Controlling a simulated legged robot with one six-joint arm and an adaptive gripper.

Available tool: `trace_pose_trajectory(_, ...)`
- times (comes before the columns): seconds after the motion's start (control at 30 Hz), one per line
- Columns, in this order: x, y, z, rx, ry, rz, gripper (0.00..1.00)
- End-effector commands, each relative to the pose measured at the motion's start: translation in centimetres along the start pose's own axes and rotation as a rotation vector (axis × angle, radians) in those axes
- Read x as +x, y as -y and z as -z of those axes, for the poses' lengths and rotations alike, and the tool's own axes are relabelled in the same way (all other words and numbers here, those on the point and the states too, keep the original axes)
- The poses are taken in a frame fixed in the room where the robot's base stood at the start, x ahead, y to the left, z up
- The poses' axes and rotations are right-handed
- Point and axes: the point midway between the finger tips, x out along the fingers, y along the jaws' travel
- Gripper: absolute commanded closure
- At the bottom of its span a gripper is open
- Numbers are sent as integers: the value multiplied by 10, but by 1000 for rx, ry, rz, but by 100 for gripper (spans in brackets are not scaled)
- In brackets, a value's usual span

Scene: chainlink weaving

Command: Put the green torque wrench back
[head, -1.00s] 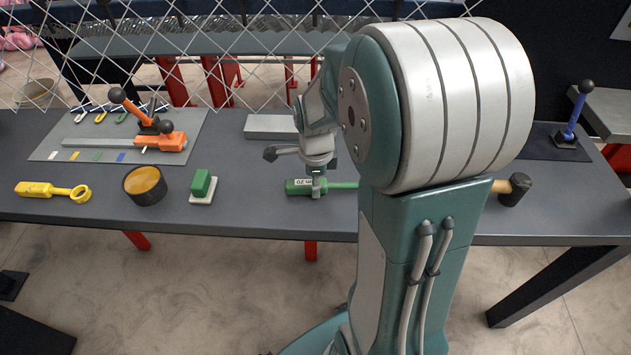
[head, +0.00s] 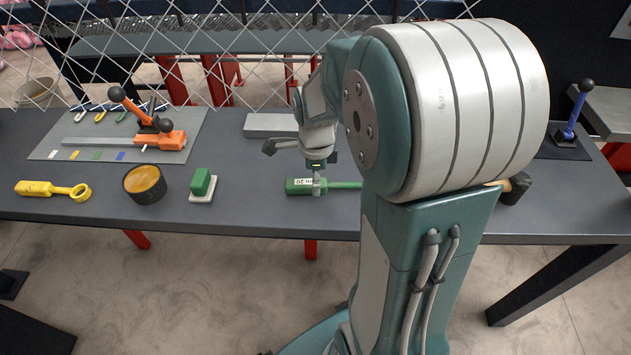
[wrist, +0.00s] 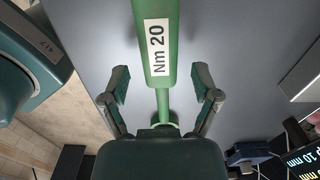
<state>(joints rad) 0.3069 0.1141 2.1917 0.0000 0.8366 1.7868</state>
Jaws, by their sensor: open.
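The green torque wrench (head: 300,187) lies on the grey workbench, its handle with a white "Nm 20" label to the left. Its shaft runs right, and its far end is hidden behind my arm in the head view. In the wrist view the wrench (wrist: 157,45) runs down the middle. My gripper (head: 317,190) is over the wrench near where handle and shaft meet. In the wrist view my gripper (wrist: 161,80) is open, one finger on each side of the wrench, with gaps to both. A grey board (head: 50,147) at the left has white, yellow, green and blue marks.
An orange lever tool (head: 165,140) lies on the board. A grey bar (head: 270,125) lies behind my gripper. A hammer (head: 515,188) lies right. Chainlink mesh (head: 260,50) hangs behind.

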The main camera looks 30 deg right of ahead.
Motion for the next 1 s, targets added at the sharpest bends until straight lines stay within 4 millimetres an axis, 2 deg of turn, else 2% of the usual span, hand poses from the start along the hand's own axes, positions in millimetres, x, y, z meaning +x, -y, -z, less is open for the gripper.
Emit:
trace_pose_trajectory(0.1,-27,0,-2,0,2,8,21)
trace_pose_trajectory(0.3,-66,-1,-2,0,1,6,21)
trace_pose_trajectory(0.4,-80,-1,-2,0,1,4,21)
trace_pose_trajectory(0.6,-93,-5,-4,-37,2,11,21)
trace_pose_trajectory(0.67,-98,-11,-7,-111,6,30,21)
trace_pose_trajectory(0.77,-110,-29,-14,-326,9,84,21)
trace_pose_trajectory(1.0,-133,-80,-28,-955,-28,241,21)
